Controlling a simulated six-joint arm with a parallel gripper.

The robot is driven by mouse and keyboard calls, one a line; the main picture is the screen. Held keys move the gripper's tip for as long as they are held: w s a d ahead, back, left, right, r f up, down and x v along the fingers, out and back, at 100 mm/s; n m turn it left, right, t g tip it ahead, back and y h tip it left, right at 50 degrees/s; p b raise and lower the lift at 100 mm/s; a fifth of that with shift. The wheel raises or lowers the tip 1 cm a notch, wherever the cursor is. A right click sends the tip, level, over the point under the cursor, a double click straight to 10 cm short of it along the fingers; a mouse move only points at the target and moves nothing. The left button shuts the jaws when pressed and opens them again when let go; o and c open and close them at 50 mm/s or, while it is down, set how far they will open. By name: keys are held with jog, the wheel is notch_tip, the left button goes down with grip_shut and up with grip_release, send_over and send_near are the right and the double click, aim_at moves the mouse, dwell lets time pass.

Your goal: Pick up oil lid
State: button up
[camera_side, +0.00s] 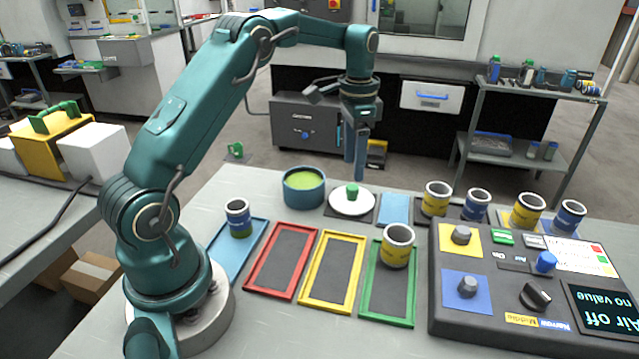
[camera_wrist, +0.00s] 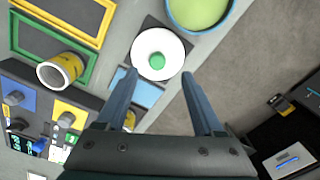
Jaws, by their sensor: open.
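The oil lid (camera_side: 342,208) is a white disc with a green knob on top, lying on a dark square pad. It also shows in the wrist view (camera_wrist: 150,45), just beyond the fingertips. My gripper (camera_side: 355,182) is open, fingers pointing down, above the lid. In the wrist view my gripper (camera_wrist: 159,76) has its two blue fingers apart with nothing between them, and the lid's knob lies past the gap. The blue round oil pot (camera_side: 304,198), with green liquid inside, stands open left of the lid.
Blue, red (camera_side: 280,259), yellow and green (camera_side: 363,315) frames lie in front. Several cans stand behind the control panel (camera_side: 480,335) at right.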

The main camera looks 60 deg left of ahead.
aim_at(353, 187)
jog(key=shift+d+f, duration=0.3)
jog(key=shift+f, duration=0.15)
jog(key=shift+a+f, duration=0.1)
jog(key=shift+f, duration=2.1)
grip_shut()
